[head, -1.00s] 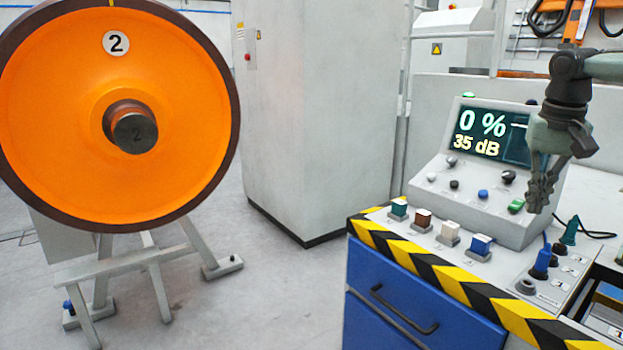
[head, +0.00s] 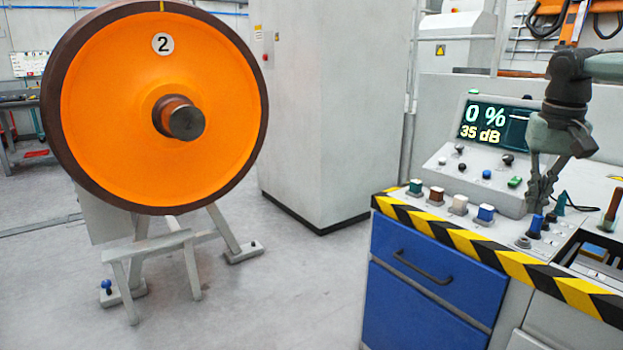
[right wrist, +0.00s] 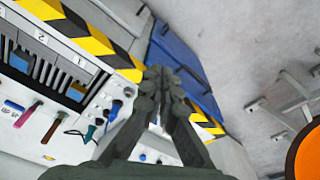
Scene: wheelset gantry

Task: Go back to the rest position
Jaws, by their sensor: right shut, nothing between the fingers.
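My right gripper (head: 537,205) hangs fingers-down above the sloped control console on the right of the head view. Its fingers are shut with nothing between them. In the right wrist view, the same gripper (right wrist: 163,75) points over the bench's striped edge and blue drawers. The control console (head: 520,200) has a screen (head: 494,121) reading 0 % and 35 dB. My left gripper is not in the head view.
A large orange wheel (head: 110,120) marked 2 stands on a grey stand (head: 160,245) at left. A tall grey cabinet (head: 310,100) stands behind. The bench with blue drawers (head: 420,290) has a striped edge (head: 470,244). Probes and buttons stand on top. Floor between wheel and bench is clear.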

